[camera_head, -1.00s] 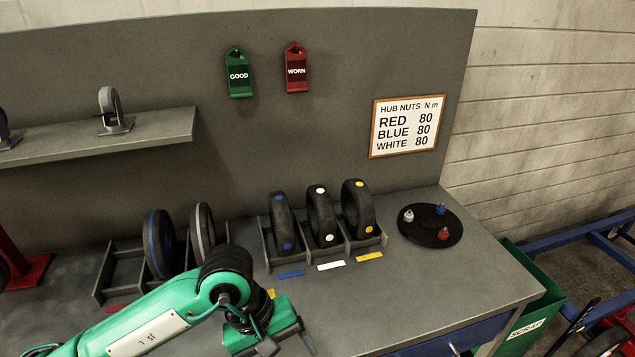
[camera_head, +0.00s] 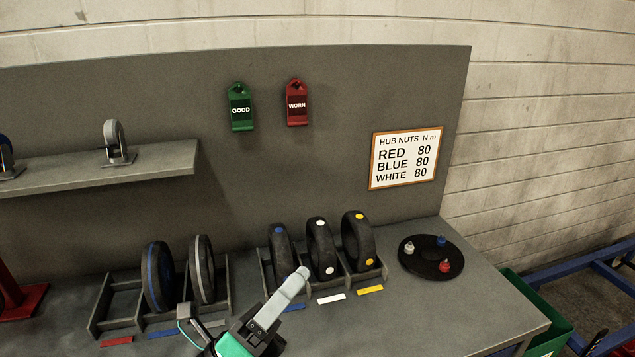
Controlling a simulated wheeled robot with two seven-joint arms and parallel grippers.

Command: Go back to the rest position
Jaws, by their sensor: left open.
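My left gripper (camera_head: 248,326) shows at the bottom middle of the head view, a green and black body with a pale grey finger reaching up and right. It is open, and I see nothing held in it. It is in front of the tyre racks, its finger overlapping the view of the rack with black tyres. The lower part of the arm is cut off by the picture's edge. My right gripper is not in view.
The grey bench holds a rack with two wheels (camera_head: 158,277), a rack of black tyres (camera_head: 357,241) and a black disc with hub nuts (camera_head: 431,257). Green GOOD (camera_head: 240,107) and red WORN (camera_head: 297,103) tags hang behind. A green bin (camera_head: 548,338) stands right. The bench's right front is clear.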

